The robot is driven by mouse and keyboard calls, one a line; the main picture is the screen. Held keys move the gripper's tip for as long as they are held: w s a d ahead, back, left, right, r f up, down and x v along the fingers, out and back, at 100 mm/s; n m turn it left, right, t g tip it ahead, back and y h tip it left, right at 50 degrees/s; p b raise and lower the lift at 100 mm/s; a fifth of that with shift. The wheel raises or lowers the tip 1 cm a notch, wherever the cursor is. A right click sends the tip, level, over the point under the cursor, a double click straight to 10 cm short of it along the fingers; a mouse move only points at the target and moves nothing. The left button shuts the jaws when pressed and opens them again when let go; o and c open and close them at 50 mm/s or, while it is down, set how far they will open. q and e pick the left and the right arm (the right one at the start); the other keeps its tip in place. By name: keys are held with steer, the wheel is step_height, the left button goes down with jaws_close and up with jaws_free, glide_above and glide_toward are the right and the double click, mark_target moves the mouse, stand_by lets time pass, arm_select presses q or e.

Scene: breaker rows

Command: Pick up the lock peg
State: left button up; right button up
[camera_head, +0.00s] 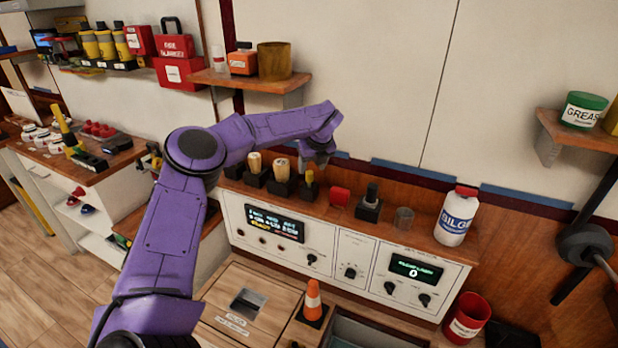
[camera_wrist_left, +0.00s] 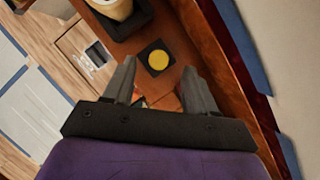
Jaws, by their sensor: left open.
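A yellow-topped peg (camera_head: 309,178), which looks like the lock peg, stands upright in a small black block on the wooden shelf above the control panel. In the left wrist view its round yellow top (camera_wrist_left: 158,60) shows from above, in a black square. My left gripper (camera_head: 318,158) is above it, pointing down. In the left wrist view the two fingers of my left gripper (camera_wrist_left: 160,75) are apart, one on each side of the yellow top, with nothing held. The height left between fingertips and peg is hard to judge. My right gripper is not in view.
Cream-handled pieces in black blocks (camera_head: 281,167) stand just left of the peg. A red piece (camera_head: 340,196), a black knobbed block (camera_head: 370,203), a clear cup (camera_head: 403,219) and a white bottle (camera_head: 456,217) stand to the right. The wall is close behind.

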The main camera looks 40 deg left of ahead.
mark_target(310, 172)
arm_select(q)
steer(key=p+x, duration=0.1)
steer(key=x, duration=0.3)
steer(key=shift+w+a+f+p, duration=0.1)
steer(key=shift+a+f+p, duration=0.05)
steer(key=shift+p, duration=0.25)
steer(key=shift+a+f, duration=0.15)
steer(key=shift+f, duration=0.1)
steer(key=c, duration=1)
jaws_close()
steer(key=shift+r, duration=0.15)
